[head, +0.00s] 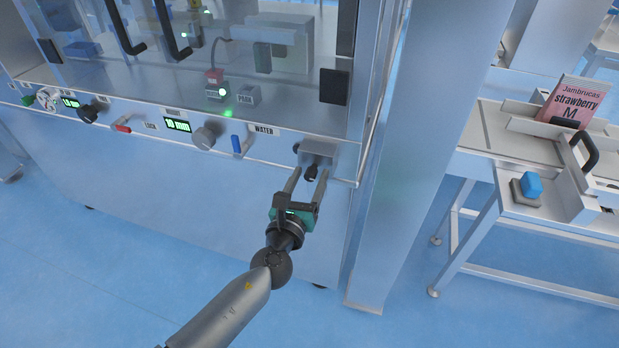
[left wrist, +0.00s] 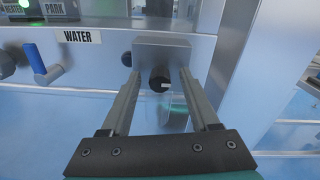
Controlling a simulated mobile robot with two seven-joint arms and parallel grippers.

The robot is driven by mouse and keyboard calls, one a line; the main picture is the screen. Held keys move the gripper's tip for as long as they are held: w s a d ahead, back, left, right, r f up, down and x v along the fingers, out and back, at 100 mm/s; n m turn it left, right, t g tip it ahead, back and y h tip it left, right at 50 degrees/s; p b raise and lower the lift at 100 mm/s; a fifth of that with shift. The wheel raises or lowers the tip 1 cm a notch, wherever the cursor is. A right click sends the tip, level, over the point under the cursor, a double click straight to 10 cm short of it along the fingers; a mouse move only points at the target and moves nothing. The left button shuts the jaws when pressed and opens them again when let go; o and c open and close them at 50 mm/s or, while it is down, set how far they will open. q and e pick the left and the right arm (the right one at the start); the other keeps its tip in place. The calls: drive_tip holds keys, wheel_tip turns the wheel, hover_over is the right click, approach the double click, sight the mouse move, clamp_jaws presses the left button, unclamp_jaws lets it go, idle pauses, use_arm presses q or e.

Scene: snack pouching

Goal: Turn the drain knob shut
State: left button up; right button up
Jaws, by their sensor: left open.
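The drain knob (left wrist: 159,79) is a small black knob with a pale mark, set on the front of a grey metal block. In the head view the knob (head: 311,171) sits under the block (head: 317,151) at the right end of the machine's front panel. My left gripper (head: 306,176) is open, with one finger on each side of the knob. In the left wrist view the fingers (left wrist: 159,76) stand apart from the knob, with gaps on both sides. My right gripper is not in view.
A blue WATER lever (head: 237,144), a grey knob (head: 204,138) and a red lever (head: 122,127) line the panel to the left. A steel post (head: 408,150) stands close on the right. Beyond it is a bench with a strawberry pouch (head: 572,105).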

use_arm(q)
drive_tip(key=shift+w, duration=0.2)
clamp_jaws()
idle(0.5)
